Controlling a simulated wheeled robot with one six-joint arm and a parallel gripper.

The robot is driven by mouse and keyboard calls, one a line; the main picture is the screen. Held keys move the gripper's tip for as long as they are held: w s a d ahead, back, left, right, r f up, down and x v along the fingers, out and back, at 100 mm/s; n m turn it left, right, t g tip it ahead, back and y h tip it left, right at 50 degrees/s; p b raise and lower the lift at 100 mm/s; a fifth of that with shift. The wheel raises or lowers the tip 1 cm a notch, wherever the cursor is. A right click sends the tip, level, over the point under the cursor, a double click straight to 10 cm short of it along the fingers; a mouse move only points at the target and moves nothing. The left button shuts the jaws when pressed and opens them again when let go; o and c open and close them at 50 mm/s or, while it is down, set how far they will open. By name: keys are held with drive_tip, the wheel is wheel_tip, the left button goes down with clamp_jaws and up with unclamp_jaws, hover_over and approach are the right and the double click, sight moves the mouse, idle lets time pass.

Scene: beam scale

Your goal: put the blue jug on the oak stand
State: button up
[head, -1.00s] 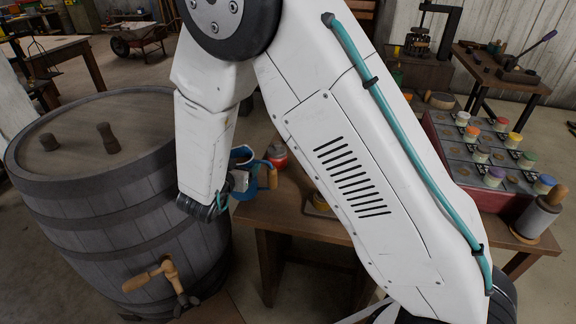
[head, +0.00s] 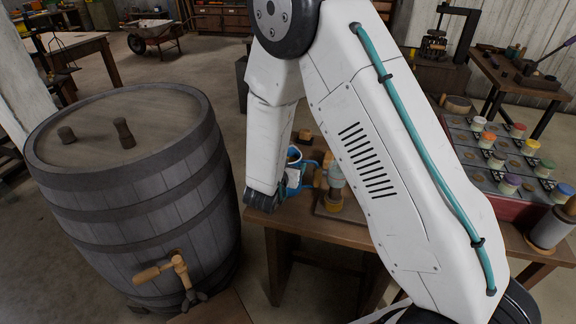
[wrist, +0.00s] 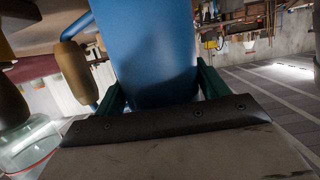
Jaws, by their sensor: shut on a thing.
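The blue jug (head: 294,178) is partly hidden behind my arm in the head view, at the left end of the workbench. My gripper (wrist: 162,95) is shut on the jug, which fills the space between its green fingers in the wrist view (wrist: 150,45). The jug's wooden handle grip (wrist: 74,70) is at the left there. In the head view I cannot clearly see the jug's base or whether it touches anything. I cannot make out the oak stand for certain; a small wooden base (head: 328,212) on the bench is partly covered by my arm.
A large barrel (head: 130,190) with a wooden tap stands left of the workbench (head: 268,222). A pale jar (head: 337,176) is close right of the jug; a glass vessel (wrist: 28,145) shows at lower left in the wrist view. A rack of paint pots (head: 478,165) is at the right.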

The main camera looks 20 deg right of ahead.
drive_tip(key=shift+f, duration=0.15)
drive_tip(key=o, duration=1.6)
drive_tip(key=shift+f, duration=0.1)
